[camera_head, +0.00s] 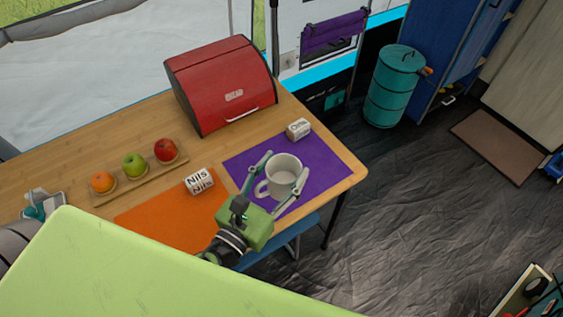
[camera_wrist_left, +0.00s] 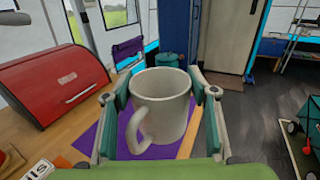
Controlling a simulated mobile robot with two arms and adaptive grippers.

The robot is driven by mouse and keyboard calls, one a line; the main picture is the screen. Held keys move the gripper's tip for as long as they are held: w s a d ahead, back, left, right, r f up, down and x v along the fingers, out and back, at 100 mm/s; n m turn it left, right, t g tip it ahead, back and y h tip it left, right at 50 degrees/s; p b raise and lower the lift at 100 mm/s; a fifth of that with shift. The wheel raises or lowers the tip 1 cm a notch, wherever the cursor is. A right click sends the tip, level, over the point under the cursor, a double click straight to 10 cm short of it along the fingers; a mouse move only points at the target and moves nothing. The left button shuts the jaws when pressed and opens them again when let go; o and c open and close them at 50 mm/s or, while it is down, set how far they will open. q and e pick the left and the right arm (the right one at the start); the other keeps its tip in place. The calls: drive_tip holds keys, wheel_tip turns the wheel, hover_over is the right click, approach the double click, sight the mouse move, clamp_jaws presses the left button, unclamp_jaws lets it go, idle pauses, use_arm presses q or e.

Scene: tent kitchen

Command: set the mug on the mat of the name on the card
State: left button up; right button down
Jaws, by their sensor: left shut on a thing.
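A pale grey mug (camera_head: 283,175) is upright between the fingers of my left gripper (camera_head: 285,170), which is shut on it. The mug also fills the middle of the left wrist view (camera_wrist_left: 160,105), its handle towards the lower left. In the head view it appears over the purple mat (camera_head: 318,158); I cannot tell whether it touches. A white name block (camera_head: 298,129) at that mat's back edge has small lettering that I cannot read surely. The orange mat (camera_head: 160,222) lies to the left, with a block reading "Nils" (camera_head: 199,181) at its back edge.
A red bread box (camera_head: 220,85) stands behind the mats. A wooden tray (camera_head: 135,180) with an orange, a green apple and a red apple is at the left. The table's right edge is close beside the purple mat. A teal drum (camera_head: 392,88) stands on the floor beyond.

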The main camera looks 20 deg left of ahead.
sight(281, 160)
use_arm(q)
drive_tip(key=w, duration=0.1)
drive_tip(key=w+a+f, duration=0.1)
drive_tip(key=w, duration=0.2)
drive_tip(key=shift+a+f, duration=0.25)
drive_tip(key=w+f, duration=0.1)
drive_tip(key=f+b, duration=0.1)
drive_tip(key=f, duration=0.1)
drive_tip(key=w+a+f+b, duration=0.1)
drive_tip(key=shift+w+f, duration=0.25)
drive_tip(key=shift+w, duration=0.1)
drive_tip(key=f, duration=0.1)
drive_tip(key=w+f+b, duration=0.1)
drive_tip(key=f, duration=0.2)
drive_tip(key=shift+w+a+b, duration=0.2)
drive_tip(key=shift+a+b, duration=0.15)
drive_tip(key=shift+f, duration=0.25)
drive_tip(key=shift+f, duration=0.1)
drive_tip(key=o, duration=0.9)
drive_tip(key=shift+f, duration=0.1)
drive_tip(key=o, duration=0.3)
